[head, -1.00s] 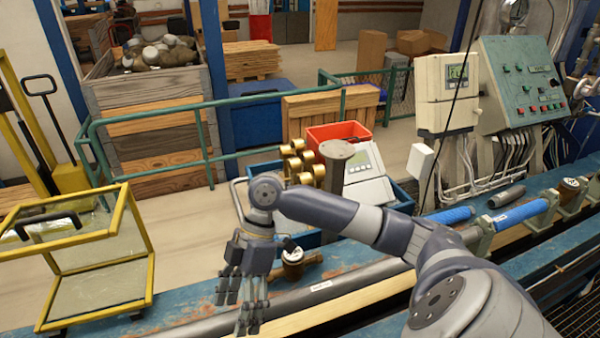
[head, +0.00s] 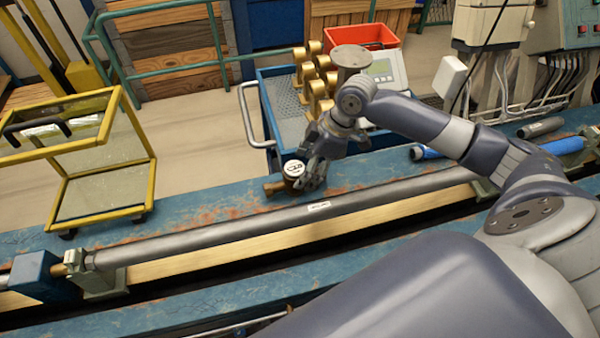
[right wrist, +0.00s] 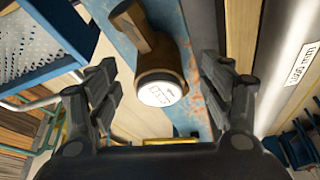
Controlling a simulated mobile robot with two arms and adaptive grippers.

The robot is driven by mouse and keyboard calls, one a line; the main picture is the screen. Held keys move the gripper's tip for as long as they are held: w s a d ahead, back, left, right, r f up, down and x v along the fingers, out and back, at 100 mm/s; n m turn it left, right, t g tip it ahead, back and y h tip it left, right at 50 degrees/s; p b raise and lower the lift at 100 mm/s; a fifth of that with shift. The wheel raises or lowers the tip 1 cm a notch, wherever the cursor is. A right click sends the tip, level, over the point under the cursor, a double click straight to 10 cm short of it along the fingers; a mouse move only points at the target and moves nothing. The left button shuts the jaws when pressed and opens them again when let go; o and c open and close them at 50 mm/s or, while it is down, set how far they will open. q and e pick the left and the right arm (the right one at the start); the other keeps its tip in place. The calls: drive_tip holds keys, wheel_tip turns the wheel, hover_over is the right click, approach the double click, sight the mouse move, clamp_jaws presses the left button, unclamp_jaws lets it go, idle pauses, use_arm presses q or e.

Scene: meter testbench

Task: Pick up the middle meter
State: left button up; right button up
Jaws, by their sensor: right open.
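A brass meter with a white round dial (head: 293,171) sits on the blue, rust-worn bench (head: 222,200), behind the long grey pipe. In the right wrist view the meter (right wrist: 152,58) lies between the two spread fingers, with its dial towards the palm. My right gripper (head: 312,168) is open at the meter's right side in the head view; it also shows in the right wrist view (right wrist: 160,85). I cannot tell whether a finger touches the meter. The fingers hide part of it in the head view. My left gripper is not in view.
The grey pipe (head: 230,219) runs along the bench in front of the meter. A blue cart (head: 267,96) with brass parts (head: 318,85) and a red bin (head: 352,38) stands behind. A yellow-framed trolley (head: 100,190) stands at left. Bench left of the meter is clear.

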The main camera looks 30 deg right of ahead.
drive_tip(key=shift+w+a+f, duration=0.1)
drive_tip(key=shift+a+f, duration=0.35)
drive_tip(key=shift+f, duration=0.15)
drive_tip(key=shift+w+a+f+p, duration=0.15)
drive_tip(key=shift+f+p, duration=0.1)
drive_tip(key=shift+p, duration=0.15)
drive_tip(key=p+x, duration=0.1)
drive_tip(key=x, duration=0.2)
drive_tip(key=shift+w+f+p, duration=0.2)
drive_tip(key=shift+f+p, duration=0.05)
drive_tip(key=shift+p, duration=0.05)
drive_tip(key=shift+w+a+f, duration=0.1)
drive_tip(key=shift+a+f, duration=0.05)
drive_tip(key=shift+f, duration=0.35)
drive_tip(key=c, duration=1.7)
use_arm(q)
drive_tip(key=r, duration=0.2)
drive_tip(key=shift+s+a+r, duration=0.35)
use_arm(e)
drive_tip(key=shift+w+r, duration=0.1)
drive_tip(key=shift+r, duration=0.05)
clamp_jaws()
